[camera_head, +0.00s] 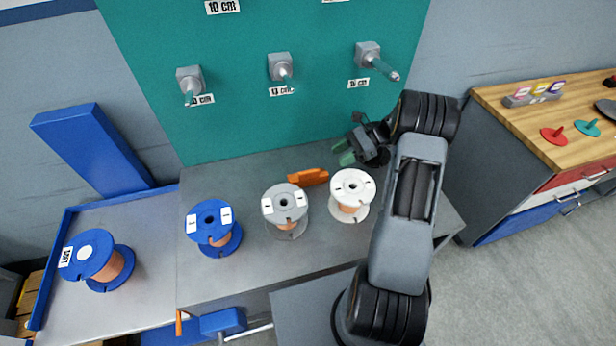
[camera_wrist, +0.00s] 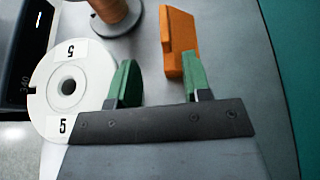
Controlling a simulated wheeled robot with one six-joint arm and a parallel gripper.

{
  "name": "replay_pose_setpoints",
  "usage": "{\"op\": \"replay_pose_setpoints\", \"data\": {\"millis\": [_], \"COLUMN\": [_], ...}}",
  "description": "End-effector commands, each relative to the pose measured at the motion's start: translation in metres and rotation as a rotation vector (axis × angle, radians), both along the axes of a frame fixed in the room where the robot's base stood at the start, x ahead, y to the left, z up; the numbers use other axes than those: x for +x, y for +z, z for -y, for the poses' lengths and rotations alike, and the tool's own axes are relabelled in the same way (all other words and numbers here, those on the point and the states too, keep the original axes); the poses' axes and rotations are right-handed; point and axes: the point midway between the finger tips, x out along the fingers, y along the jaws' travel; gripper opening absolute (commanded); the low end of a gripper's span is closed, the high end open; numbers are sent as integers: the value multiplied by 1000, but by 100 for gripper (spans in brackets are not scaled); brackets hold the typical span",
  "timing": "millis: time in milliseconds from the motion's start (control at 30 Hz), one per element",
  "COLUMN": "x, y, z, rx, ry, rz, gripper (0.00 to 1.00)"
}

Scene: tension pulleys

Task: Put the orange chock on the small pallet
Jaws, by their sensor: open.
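The orange chock (camera_head: 308,177) lies on the grey table towards the back, behind the gap between the grey and white spools. In the wrist view the chock (camera_wrist: 178,42) is just beyond the right finger, which covers part of its lower end. My gripper (camera_head: 347,153) is open and empty, to the right of the chock and behind the white spool. Its green fingers (camera_wrist: 160,70) are apart, with bare table between them. Brown wooden slats (camera_head: 31,302) at the far lower left may be the small pallet; they are partly hidden.
A white spool (camera_head: 351,195), a grey spool (camera_head: 285,208) and a blue spool (camera_head: 213,227) stand along the table. Another blue spool (camera_head: 97,259) is on the left tray. A teal board (camera_head: 240,110) with pegs rises behind. A wooden-topped cabinet (camera_head: 505,100) stands right.

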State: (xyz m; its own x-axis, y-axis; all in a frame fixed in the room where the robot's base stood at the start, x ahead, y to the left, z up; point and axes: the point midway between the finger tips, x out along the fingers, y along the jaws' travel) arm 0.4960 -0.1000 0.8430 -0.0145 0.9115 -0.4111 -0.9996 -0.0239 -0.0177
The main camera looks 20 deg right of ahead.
Motion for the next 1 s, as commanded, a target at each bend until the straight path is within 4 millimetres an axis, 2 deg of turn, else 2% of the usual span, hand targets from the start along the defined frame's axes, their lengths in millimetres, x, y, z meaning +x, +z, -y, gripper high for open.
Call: {"op": "replay_pose_setpoints", "data": {"millis": [133, 433, 767, 1000], "x": [2, 3, 3, 3], "y": [-9, -27, -34, -47], "z": [-7, -48, -62, -87], "rx": [31, 33, 31, 32], "ry": [-21, -23, -24, -22], "rz": [-20, -20, -19, -21], "gripper": [45, 45, 45, 45]}}
